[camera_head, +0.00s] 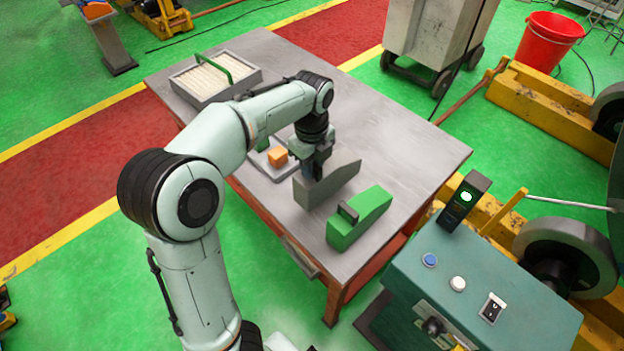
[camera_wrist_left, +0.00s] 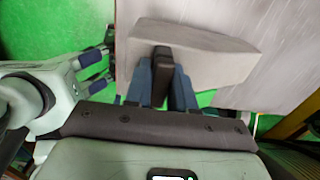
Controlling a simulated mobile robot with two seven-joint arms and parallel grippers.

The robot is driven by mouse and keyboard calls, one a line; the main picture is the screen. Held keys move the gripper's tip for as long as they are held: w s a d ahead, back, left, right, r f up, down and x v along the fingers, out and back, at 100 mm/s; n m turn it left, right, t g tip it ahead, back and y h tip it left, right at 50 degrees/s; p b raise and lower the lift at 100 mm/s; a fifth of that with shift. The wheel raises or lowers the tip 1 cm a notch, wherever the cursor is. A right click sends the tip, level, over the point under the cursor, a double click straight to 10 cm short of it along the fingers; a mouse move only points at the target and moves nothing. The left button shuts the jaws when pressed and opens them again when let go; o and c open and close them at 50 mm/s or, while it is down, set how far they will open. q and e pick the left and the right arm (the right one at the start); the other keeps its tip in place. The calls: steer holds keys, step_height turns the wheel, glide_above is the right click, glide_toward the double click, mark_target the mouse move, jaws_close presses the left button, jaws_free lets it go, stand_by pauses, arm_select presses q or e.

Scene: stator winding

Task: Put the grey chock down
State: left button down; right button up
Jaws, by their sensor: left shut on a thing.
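The grey chock (camera_head: 330,184) is a wedge-shaped block at the front part of the metal table (camera_head: 400,140). My left gripper (camera_head: 314,170) is shut on its dark handle. In the left wrist view the grey chock (camera_wrist_left: 195,55) fills the upper middle, with the fingers of my left gripper (camera_wrist_left: 164,85) on either side of the handle. I cannot tell whether the chock's underside touches the table. My right gripper does not show clearly in the head view.
A green chock (camera_head: 360,218) stands just right of the grey one. An orange block (camera_head: 278,156) sits on a small tray (camera_head: 258,160) to the left. A grey box of pale rods (camera_head: 215,75) is at the back left. A teal control console (camera_head: 470,290) stands at the front right.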

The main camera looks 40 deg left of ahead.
arm_select(q)
steer(key=shift+f+b, duration=0.35)
steer(key=shift+f, duration=2.15)
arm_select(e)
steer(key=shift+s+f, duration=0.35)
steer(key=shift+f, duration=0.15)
arm_select(q)
steer(key=shift+f, duration=0.15)
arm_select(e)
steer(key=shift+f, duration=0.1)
arm_select(q)
steer(key=c, duration=1)
jaws_free()
steer(key=shift+o, duration=0.2)
steer(key=shift+r, duration=0.3)
step_height(320, 180, up, 11)
steer(key=shift+r+p, duration=0.15)
steer(key=shift+p, duration=0.85)
steer(key=shift+r, duration=0.2)
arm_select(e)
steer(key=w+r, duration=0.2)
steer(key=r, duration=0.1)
